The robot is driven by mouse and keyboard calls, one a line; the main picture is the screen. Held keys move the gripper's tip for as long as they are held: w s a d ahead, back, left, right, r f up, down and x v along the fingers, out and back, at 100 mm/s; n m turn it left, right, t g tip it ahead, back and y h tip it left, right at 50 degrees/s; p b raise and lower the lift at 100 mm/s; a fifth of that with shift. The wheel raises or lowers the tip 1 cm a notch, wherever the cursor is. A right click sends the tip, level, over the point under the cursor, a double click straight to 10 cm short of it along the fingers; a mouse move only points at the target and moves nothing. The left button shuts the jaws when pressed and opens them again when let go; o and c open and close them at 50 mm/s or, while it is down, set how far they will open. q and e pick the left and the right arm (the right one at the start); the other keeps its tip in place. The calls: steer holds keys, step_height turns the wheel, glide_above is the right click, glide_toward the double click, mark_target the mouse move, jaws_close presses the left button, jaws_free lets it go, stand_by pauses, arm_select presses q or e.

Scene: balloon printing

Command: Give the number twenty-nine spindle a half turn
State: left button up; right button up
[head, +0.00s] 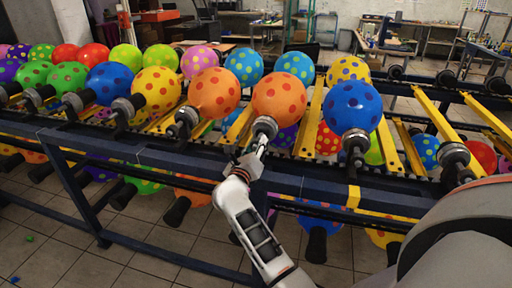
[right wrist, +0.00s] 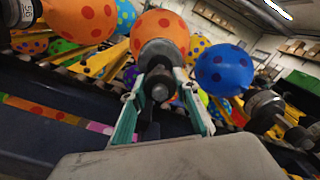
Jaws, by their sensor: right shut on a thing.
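My right gripper (head: 257,150) reaches up from the bottom centre to the front of the rack. It is shut on a spindle (head: 265,128), a grey disc with a dark rod end that carries an orange balloon with red dots (head: 279,96). In the right wrist view the two green-sided fingers (right wrist: 160,94) lie on either side of the spindle's dark end (right wrist: 160,84), below the orange balloon (right wrist: 158,29). I cannot read a number on this spindle, so I cannot tell from a label that it is twenty-nine. My left gripper is not in view.
A spindle with an orange balloon (head: 214,93) stands to the left, and a blue dotted balloon (head: 352,106) to the right. A bare spindle (head: 455,156) is further right. The dark front rail (head: 130,151) runs below, with more balloons hanging underneath. Tiled floor lies in front.

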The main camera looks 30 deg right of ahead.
stand_by(0.5)
steer(key=o, duration=1.1)
steer(key=shift+v, duration=3.75)
